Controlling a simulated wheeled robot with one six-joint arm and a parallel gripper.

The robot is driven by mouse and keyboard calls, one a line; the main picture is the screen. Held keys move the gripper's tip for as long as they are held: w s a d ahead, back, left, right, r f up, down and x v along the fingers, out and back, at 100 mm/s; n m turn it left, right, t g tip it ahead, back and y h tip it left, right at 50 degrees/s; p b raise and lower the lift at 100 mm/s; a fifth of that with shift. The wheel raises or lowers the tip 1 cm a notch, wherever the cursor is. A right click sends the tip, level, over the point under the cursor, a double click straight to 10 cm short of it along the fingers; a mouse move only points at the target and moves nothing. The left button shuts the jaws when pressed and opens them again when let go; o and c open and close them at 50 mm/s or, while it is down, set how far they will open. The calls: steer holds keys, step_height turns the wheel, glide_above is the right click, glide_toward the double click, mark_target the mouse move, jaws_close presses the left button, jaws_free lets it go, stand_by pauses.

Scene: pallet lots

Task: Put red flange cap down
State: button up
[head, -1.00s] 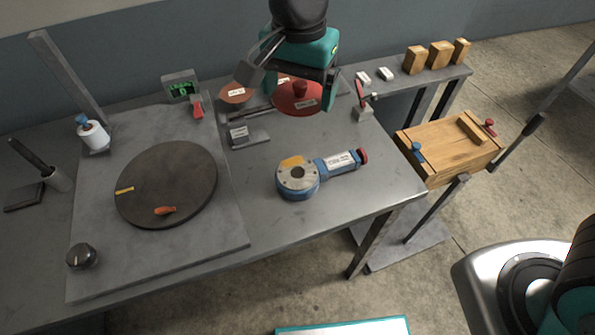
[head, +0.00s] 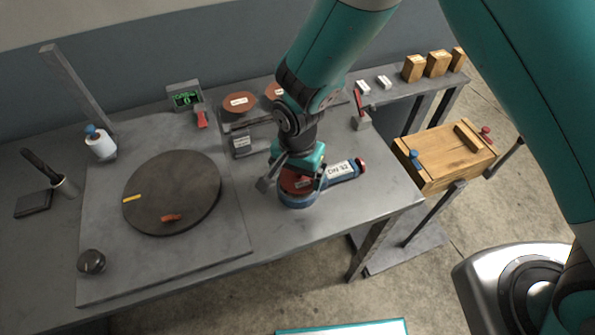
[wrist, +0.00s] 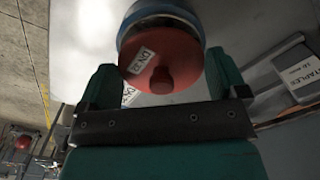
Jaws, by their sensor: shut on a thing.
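The red flange cap (head: 291,186) with its white label and knob is in my gripper (head: 294,178), which is shut on it. In the wrist view the cap (wrist: 180,53) sits between the two jaws, its label reading DN 32. The blue valve body (head: 299,203) lies on the bench directly under the cap. Its side arm points right, with a DN 32 label and a red end. The cap covers the round flange; I cannot tell whether it rests fully on it. The flange face is hidden.
A dark round turntable (head: 172,192) with an orange piece lies to the left. Two brownish-red discs, one of them (head: 240,103) clear of my arm, lie at the back. A red-handled stand (head: 361,118) is behind right. A wooden box (head: 446,155) stands off the bench's right end.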

steer(key=shift+f, duration=0.5)
steer(key=shift+f, duration=0.1)
steer(key=o, duration=0.6)
step_height(320, 180, up, 12)
steer(key=b, duration=0.3)
steer(key=s+d+r+n+y, duration=0.1)
steer(key=s+d+r+n, duration=0.3)
steer(key=s+r, duration=0.1)
steer(key=s+d+r+n+y, duration=0.1)
steer(key=s+d+r+n, duration=0.3)
steer(key=s+r, duration=0.1)
steer(key=s+d+r+n+y, duration=0.2)
steer(key=s+d+r+n, duration=0.2)
steer(key=s+r, duration=0.1)
steer(key=shift+s+n, duration=0.4)
steer(key=shift+s, duration=0.05)
